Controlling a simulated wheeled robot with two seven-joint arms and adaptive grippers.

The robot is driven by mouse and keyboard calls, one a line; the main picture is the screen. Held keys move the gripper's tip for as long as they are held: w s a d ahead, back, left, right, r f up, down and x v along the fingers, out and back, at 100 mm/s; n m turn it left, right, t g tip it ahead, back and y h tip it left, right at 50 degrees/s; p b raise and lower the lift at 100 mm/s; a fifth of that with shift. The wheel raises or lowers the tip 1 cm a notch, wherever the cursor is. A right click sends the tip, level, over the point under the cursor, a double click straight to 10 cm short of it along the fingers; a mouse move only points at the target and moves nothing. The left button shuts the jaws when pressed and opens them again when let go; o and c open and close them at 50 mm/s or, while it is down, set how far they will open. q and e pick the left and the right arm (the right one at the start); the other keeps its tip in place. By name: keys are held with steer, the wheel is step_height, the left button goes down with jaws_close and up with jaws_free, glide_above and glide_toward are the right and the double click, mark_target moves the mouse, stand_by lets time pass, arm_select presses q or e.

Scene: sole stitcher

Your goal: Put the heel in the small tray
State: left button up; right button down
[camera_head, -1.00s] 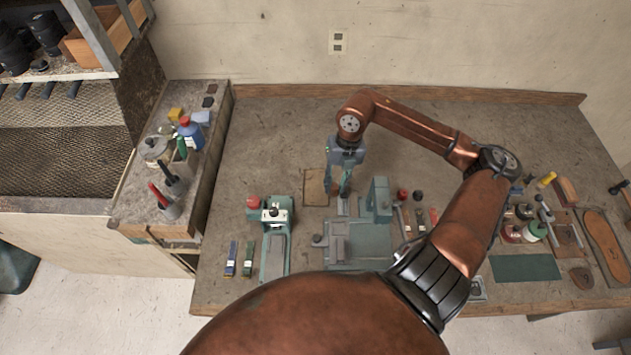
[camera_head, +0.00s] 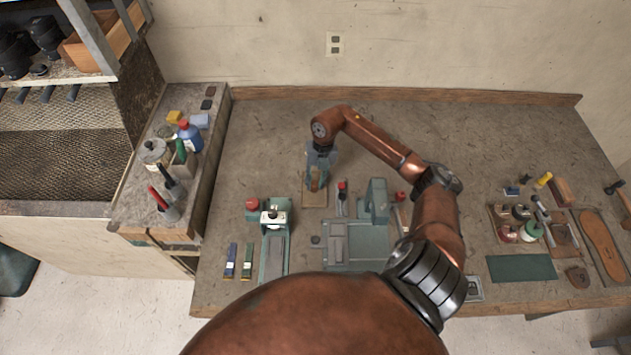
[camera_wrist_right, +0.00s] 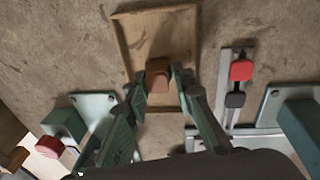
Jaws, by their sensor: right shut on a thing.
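My right gripper (camera_head: 316,186) is shut on the heel (camera_wrist_right: 158,75), a small brown block between its green fingers. The heel also shows in the head view (camera_head: 316,178). The small tray (camera_head: 314,204) is a shallow tan wooden tray near the middle of the bench. In the wrist view the gripper and heel are over the tray (camera_wrist_right: 150,14), within its outline. Whether the heel touches the tray floor cannot be told. My left gripper is not in view.
A green machine (camera_head: 272,240) with a red knob stands left of the tray. A green and grey device (camera_head: 372,205) stands to the right, with a red-topped tool (camera_head: 342,190) between it and the tray. The bench behind is clear.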

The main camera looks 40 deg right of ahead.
steer(key=c, duration=2.1)
jaws_free()
steer(key=shift+f, duration=0.15)
steer(key=o, duration=0.5)
steer(key=r, duration=0.4)
steer(key=d+r, duration=0.1)
steer(key=r, duration=0.3)
steer(key=d+r+b, duration=0.1)
steer(key=r, duration=0.3)
steer(key=shift+r, duration=0.1)
